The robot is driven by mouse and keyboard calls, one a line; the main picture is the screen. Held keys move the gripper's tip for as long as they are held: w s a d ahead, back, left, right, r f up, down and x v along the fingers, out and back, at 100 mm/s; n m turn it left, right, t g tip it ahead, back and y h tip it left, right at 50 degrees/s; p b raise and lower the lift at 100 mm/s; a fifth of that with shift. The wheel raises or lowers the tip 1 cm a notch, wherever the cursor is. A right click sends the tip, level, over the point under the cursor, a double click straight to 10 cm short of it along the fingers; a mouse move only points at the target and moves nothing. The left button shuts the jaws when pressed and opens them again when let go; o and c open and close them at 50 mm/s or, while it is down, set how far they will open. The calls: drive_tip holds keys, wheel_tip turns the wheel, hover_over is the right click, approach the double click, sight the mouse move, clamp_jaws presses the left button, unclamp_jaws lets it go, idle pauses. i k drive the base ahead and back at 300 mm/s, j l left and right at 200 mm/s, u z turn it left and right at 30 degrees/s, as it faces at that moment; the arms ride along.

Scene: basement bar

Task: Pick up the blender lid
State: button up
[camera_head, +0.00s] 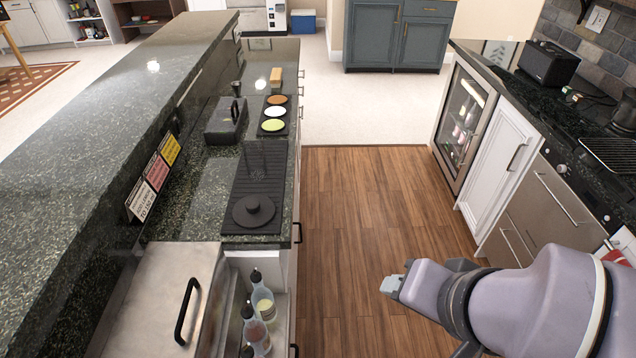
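A dark round lid with a small knob on top (254,211), which looks like the blender lid, lies on the near end of a black ribbed bar mat (262,185) on the left counter. A clear glass vessel, hard to make out, stands farther back on the same mat. My gripper (391,285) is at the lower right, over the wooden floor of the aisle, well to the right of the lid and touching nothing. Its fingers are small and turned left, so I cannot tell whether they are open or shut.
A black case (226,122) and a tray with three coloured rounds (274,112) stand behind the mat. Bottles (262,300) sit in a well in front of it, beside a steel lid with a black handle (190,310). A raised granite ledge (90,130) borders the left.

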sight(253, 212)
drive_tip(key=i+l+u, duration=0.1)
drive_tip(key=i+u, duration=0.25)
drive_tip(key=i, duration=0.35)
drive_tip(key=i+j, duration=0.4)
